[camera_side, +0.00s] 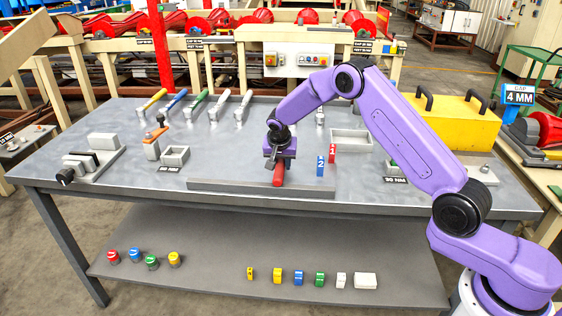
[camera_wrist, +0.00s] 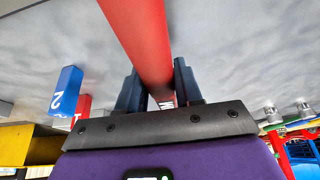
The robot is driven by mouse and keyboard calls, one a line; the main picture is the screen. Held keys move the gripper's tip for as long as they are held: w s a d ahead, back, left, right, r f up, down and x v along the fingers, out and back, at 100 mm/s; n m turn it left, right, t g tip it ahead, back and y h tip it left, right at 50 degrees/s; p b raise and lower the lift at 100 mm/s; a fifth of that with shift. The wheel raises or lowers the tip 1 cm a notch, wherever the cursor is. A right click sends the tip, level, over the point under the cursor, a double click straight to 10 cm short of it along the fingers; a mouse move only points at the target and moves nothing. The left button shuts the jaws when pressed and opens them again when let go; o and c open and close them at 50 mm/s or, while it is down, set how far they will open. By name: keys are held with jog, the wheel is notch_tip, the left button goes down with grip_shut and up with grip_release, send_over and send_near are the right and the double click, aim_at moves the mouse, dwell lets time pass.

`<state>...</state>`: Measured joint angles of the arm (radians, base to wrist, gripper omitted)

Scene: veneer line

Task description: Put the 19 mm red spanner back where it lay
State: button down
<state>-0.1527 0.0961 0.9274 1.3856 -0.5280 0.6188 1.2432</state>
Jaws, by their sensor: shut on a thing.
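My gripper (camera_side: 279,160) is shut on the red spanner (camera_side: 278,175), low over the middle of the grey bench. In the wrist view the red handle (camera_wrist: 140,35) runs between the two dark fingers of my gripper (camera_wrist: 158,80) and out of the top of the picture. I cannot read a size on it, and its head is hidden. I cannot tell whether it touches the bench. Several other spanners lie along the back of the bench: one yellow (camera_side: 155,98), one blue (camera_side: 177,98), one green (camera_side: 199,99) and others pale.
A low grey strip (camera_side: 225,185) runs along the front of the bench. Blue block 2 (camera_side: 320,166) and red block 1 (camera_side: 332,152) stand right of my gripper. A grey tray (camera_side: 351,142) and a yellow toolbox (camera_side: 450,120) are farther right.

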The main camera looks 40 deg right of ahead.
jog(key=c, duration=0.7)
grip_release()
jog(key=shift+o, duration=0.2)
jog(key=shift+r, duration=4.05)
